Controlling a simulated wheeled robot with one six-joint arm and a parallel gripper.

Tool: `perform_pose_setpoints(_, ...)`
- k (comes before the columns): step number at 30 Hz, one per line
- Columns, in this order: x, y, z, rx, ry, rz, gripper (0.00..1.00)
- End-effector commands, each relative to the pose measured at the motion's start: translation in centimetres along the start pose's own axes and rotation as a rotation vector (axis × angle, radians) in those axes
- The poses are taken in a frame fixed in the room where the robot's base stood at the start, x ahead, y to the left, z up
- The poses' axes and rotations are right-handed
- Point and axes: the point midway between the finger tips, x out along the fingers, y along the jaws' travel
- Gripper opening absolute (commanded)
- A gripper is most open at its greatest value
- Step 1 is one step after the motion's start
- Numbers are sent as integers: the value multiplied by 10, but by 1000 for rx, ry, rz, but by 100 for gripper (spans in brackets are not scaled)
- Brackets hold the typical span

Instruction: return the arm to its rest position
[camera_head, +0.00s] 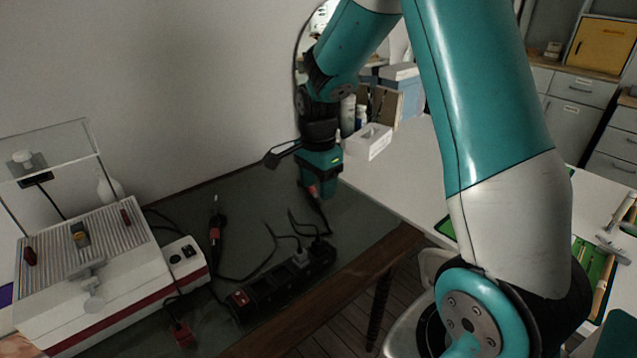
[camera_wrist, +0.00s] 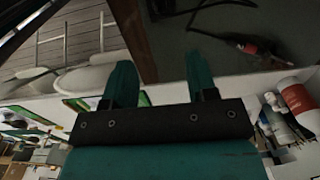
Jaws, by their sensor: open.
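My arm is teal and white and reaches from the lower right of the head view, up over the top and down to my gripper. My gripper (camera_head: 318,183) points down above the back right part of a dark table. In the wrist view its two teal fingers (camera_wrist: 160,80) stand apart with nothing between them. A red and black item with a cable shows right by the fingertips in the head view; I cannot tell whether it touches them. In the wrist view a red-handled tool (camera_wrist: 246,48) lies beyond the fingers, apart from them.
The dark table (camera_head: 370,220) carries a black power strip (camera_head: 285,278), cables and a white machine (camera_head: 80,275) with a clear raised cover (camera_head: 60,150). A white table (camera_head: 405,170) with a tissue box (camera_head: 367,141) adjoins at the right. A wall stands behind.

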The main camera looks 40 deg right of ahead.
Motion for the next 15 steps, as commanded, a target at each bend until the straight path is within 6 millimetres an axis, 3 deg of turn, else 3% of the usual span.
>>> perform_pose_setpoints(12,0,0,0,-1,0,0,52)
perform_pose_setpoints(15,-6,2,10,-58,-9,-9,52)
